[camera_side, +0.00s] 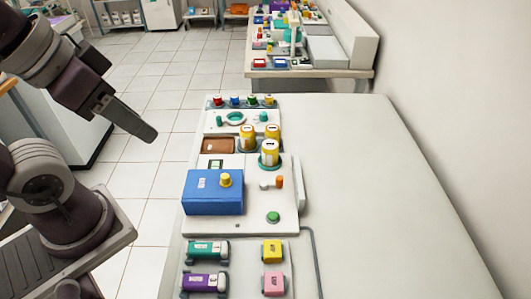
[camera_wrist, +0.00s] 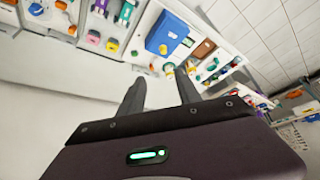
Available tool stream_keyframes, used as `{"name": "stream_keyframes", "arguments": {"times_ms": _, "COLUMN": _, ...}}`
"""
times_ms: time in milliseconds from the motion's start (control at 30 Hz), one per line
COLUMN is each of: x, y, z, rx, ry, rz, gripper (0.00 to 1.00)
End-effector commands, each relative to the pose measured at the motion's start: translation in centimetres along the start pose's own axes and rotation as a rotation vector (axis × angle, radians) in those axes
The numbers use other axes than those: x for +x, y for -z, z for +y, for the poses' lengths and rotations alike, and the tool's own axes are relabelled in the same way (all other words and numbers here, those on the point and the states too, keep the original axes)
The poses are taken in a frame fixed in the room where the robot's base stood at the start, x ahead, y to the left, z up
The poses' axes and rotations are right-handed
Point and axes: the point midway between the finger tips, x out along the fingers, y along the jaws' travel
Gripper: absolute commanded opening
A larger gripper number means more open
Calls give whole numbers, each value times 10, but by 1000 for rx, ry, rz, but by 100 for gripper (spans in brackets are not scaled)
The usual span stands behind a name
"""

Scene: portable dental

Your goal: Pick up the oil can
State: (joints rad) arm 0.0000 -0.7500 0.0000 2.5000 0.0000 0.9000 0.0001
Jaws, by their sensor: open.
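Several small yellow-and-white labelled cans (camera_side: 269,155) stand upright close together on the bench unit, behind and right of the blue box; I cannot tell which one is the oil can. They also show small beyond my fingers in the wrist view (camera_wrist: 169,69), tilted by the camera angle. My gripper (camera_side: 146,132) is in the air left of the bench, above the floor, well apart from the cans. In the wrist view its two dark fingers (camera_wrist: 160,90) are spread with nothing between them.
A blue box (camera_side: 208,196) with a yellow knob stands before the cans. An orange-ended lever (camera_side: 279,182) and a green button (camera_side: 273,217) are nearby. Green, purple, yellow and pink pieces lie in front. The white tabletop (camera_side: 380,200) to the right is clear.

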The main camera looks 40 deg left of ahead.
Motion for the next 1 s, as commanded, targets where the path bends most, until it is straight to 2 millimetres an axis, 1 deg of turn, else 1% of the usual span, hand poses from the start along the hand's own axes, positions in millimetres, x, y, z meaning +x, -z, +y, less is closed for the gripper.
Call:
{"name": "stream_keyframes", "arguments": {"times_ms": 467, "x": 0, "y": 0, "z": 0, "rx": 0, "ry": 0, "rz": 0, "gripper": 40}}
{"name": "stream_keyframes", "arguments": {"times_ms": 567, "x": 0, "y": 0, "z": 0, "rx": 0, "ry": 0, "rz": 0, "gripper": 58}}
{"name": "stream_keyframes", "arguments": {"times_ms": 600, "x": 0, "y": 0, "z": 0, "rx": 0, "ry": 0, "rz": 0, "gripper": 66}}
{"name": "stream_keyframes", "arguments": {"times_ms": 633, "x": 0, "y": 0, "z": 0, "rx": 0, "ry": 0, "rz": 0, "gripper": 68}}
{"name": "stream_keyframes", "arguments": {"times_ms": 900, "x": 0, "y": 1, "z": 0, "rx": -3, "ry": 0, "rz": -1, "gripper": 68}}
{"name": "stream_keyframes", "arguments": {"times_ms": 967, "x": 1, "y": 8, "z": 0, "rx": -34, "ry": -2, "rz": -12, "gripper": 68}}
{"name": "stream_keyframes", "arguments": {"times_ms": 1000, "x": 2, "y": 18, "z": 0, "rx": -80, "ry": -4, "rz": -29, "gripper": 68}}
